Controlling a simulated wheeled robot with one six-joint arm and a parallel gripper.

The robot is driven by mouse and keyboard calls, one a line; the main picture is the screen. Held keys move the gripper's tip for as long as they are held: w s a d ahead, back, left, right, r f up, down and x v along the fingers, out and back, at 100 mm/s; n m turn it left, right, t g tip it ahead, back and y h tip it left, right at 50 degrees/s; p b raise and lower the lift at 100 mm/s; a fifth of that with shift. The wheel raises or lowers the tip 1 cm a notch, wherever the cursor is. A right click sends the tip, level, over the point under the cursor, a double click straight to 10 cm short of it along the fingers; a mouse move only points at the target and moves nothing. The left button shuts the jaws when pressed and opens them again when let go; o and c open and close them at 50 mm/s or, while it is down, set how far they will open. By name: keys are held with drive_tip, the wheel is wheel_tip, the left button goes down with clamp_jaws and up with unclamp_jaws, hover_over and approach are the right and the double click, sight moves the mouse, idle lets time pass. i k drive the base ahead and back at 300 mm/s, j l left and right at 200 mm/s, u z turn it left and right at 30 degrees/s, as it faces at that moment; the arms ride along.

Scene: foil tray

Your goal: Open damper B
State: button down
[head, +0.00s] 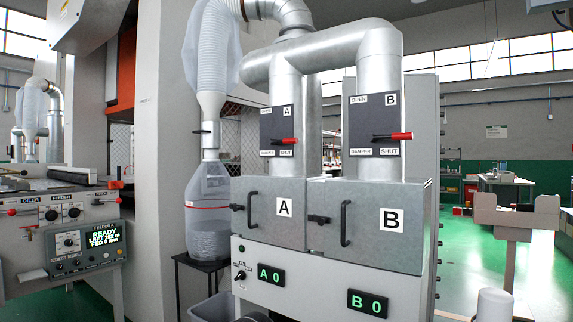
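Damper B is a dark plate (372,112) on the right-hand silver vertical duct, marked B, with OPEN at its top left and SHUT at its lower right. Its lever (393,136) has a red grip and lies about level, pointing right, just above the SHUT label. Damper A (277,117) is a like plate on the left duct. Its red-gripped lever (285,141) also points right above SHUT. My gripper is not in view.
Below the dampers stand grey boxes A (264,192) and B (368,256) with black handles. Green displays read A 0 (271,275) and B 0 (367,303). A clear collection bag (208,195) hangs left. Green floor (470,265) shows at right, before a grey stand (513,215).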

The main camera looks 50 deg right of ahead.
sight(402, 135)
drive_tip(key=l+z, duration=0.15)
drive_tip(key=z, duration=1.7)
